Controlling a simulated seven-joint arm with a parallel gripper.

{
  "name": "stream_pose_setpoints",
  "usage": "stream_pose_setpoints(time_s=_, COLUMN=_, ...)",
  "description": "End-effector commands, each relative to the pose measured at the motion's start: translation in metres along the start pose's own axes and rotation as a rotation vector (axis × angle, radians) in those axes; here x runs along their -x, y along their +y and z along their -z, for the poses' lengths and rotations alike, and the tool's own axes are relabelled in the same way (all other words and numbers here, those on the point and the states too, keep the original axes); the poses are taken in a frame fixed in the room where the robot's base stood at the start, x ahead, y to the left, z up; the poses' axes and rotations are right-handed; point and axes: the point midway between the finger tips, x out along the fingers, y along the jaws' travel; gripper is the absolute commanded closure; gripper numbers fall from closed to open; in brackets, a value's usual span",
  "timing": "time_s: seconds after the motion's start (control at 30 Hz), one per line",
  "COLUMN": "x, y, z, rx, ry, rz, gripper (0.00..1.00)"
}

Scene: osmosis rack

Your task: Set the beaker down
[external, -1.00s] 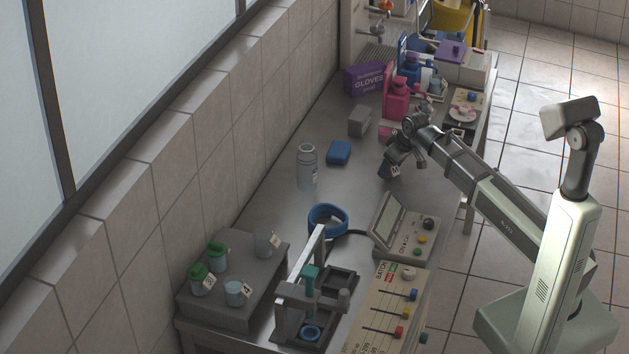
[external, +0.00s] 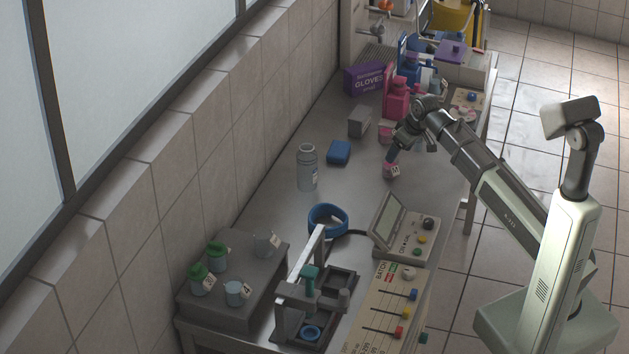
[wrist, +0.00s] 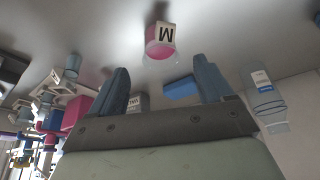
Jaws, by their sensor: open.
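A grey bottle (external: 307,168) and a blue block (external: 339,152) stand left of the beaker. Pink bottles (external: 397,103) and a grey box (external: 360,121) are behind it. A control box (external: 405,235) is nearer the camera.

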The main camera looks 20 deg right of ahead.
Motion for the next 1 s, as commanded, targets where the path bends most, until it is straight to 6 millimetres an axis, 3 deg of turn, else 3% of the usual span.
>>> stream_pose_setpoints(time_s=0.13, x=0.021, y=0.000, z=0.000, rx=0.000, ry=0.002, rz=0.000, gripper=0.20)
stream_pose_setpoints(time_s=0.4, x=0.040, y=0.000, z=0.000, rx=0.000, ry=0.000, rz=0.000, gripper=0.20)
stream_pose_setpoints(time_s=1.0, x=0.043, y=0.000, z=0.000, rx=0.000, ry=-0.001, rz=0.000, gripper=0.20)
